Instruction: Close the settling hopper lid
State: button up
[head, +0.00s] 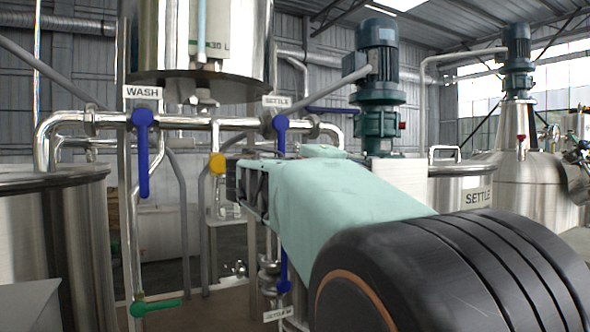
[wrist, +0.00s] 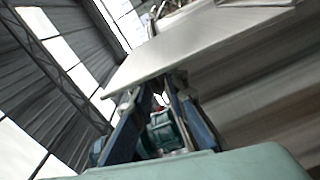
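A broad, pale flat metal panel (wrist: 200,42) fills the upper middle of the wrist view; it looks like a lid, but I cannot tell for certain that it is the settling hopper lid. My gripper (wrist: 154,92) is at its near edge, with a finger on each side and a gap between them. The fingertips are close to the edge; I cannot tell whether they touch it. In the head view, a steel tank labelled SETTLE (head: 462,193) with a handle on top stands behind my arm, which hides its left part. My gripper is mostly hidden there too.
Pipes with a blue WASH valve handle (head: 143,150) and a blue SETTLE valve handle (head: 281,135) run left of my arm. A green handle (head: 157,307) is low at left. An open-looking steel tank (head: 50,230) stands far left; a green motor (head: 379,75) rises behind my arm.

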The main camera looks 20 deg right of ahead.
jog(key=shift+d, duration=0.95)
jog(key=shift+c, duration=0.2)
grip_shut()
jog(key=shift+f, duration=0.15)
